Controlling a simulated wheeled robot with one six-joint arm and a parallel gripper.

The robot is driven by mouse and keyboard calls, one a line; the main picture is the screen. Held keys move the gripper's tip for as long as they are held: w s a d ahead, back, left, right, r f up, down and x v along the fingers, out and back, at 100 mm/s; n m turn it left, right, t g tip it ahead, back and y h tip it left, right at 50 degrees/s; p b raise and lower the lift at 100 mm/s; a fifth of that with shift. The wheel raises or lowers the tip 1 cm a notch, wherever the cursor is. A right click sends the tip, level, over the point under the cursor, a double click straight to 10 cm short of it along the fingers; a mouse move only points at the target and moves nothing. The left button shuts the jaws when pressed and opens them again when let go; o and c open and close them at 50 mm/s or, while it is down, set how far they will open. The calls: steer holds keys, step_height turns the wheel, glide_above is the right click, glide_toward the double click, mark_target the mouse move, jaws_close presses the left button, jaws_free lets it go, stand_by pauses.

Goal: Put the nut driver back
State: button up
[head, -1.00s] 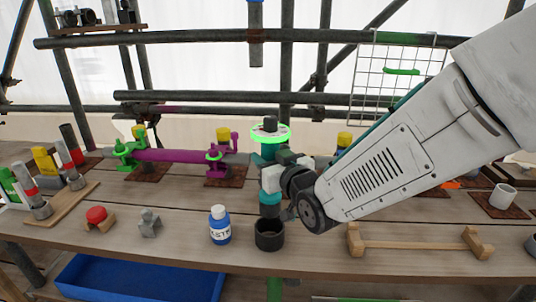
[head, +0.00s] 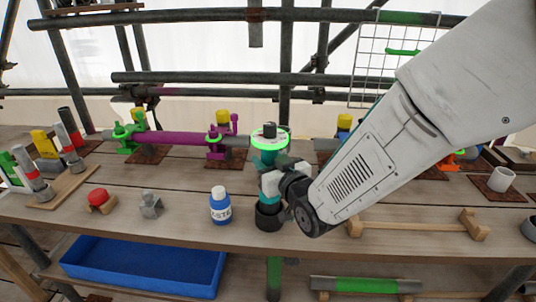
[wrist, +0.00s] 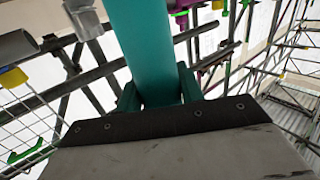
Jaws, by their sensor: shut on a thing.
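The nut driver (head: 268,157) is upright, with a teal body and a wide bright green ring and dark knob at its top. My gripper (head: 272,183) is shut around its teal shaft, which also fills the gap between the fingers (wrist: 158,100) in the wrist view (wrist: 143,45). A black cup-shaped holder (head: 268,217) stands on the bench directly below. The driver's lower end is at the holder's mouth and seems to be inside it; my gripper hides part of this, so I cannot tell how deep it sits.
A blue-and-white bottle (head: 220,207) stands close left of the holder. A wooden cradle (head: 418,228) lies to the right. A blue tray (head: 145,268) is below the bench (head: 120,205).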

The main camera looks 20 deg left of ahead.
steer(key=shift+f, duration=2.2)
steer(key=o, duration=1.8)
steer(key=shift+f, duration=0.35)
steer(key=shift+f, duration=0.3)
steer(key=v, duration=0.9)
steer(key=shift+f, duration=0.1)
